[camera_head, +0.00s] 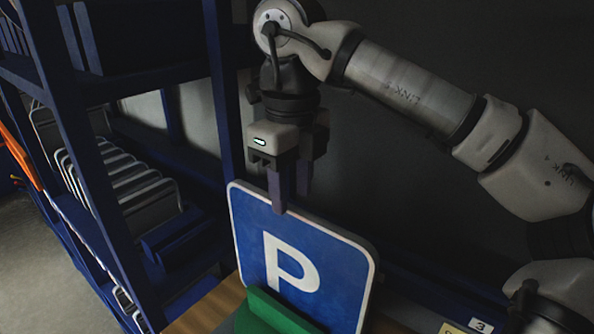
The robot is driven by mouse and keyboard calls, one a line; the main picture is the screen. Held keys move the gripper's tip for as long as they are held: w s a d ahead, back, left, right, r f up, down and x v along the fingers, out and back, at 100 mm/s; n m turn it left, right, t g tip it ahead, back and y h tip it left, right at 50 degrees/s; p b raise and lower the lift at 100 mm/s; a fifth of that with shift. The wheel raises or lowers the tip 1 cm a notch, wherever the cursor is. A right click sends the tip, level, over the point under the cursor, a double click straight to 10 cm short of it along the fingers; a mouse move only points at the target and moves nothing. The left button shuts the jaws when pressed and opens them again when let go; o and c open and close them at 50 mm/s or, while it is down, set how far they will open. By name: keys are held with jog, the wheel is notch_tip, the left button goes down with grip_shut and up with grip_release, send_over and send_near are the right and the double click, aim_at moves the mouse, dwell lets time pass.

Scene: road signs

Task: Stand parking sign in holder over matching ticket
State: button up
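The parking sign (330,256) is a blue square plate with a white P and a pale border. It stands nearly upright, leaning slightly. A green block (265,312), seemingly the holder, is in front of its lower edge. The sign's bottom is hidden, so I cannot tell how it is seated. My gripper (290,204) points down at the sign's top edge, left of its middle. Its two dark fingers are apart, with a gap wider than the sign's edge. The nearer fingertip overlaps the top edge in the picture; contact is unclear. No ticket under the holder shows.
A wooden surface (208,308) shows left of the holder. Blue shelving (228,100) with metal racks (125,175) stands close on the left. A dark wall is behind.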

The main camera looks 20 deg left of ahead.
aim_at(292, 213)
jog(key=shift+s+f+p, duration=0.15)
jog(key=shift+f+p, duration=0.7)
jog(key=shift+f, duration=2.6)
grip_shut()
jog(key=shift+r+p, duration=0.45)
jog(key=shift+r, duration=4.35)
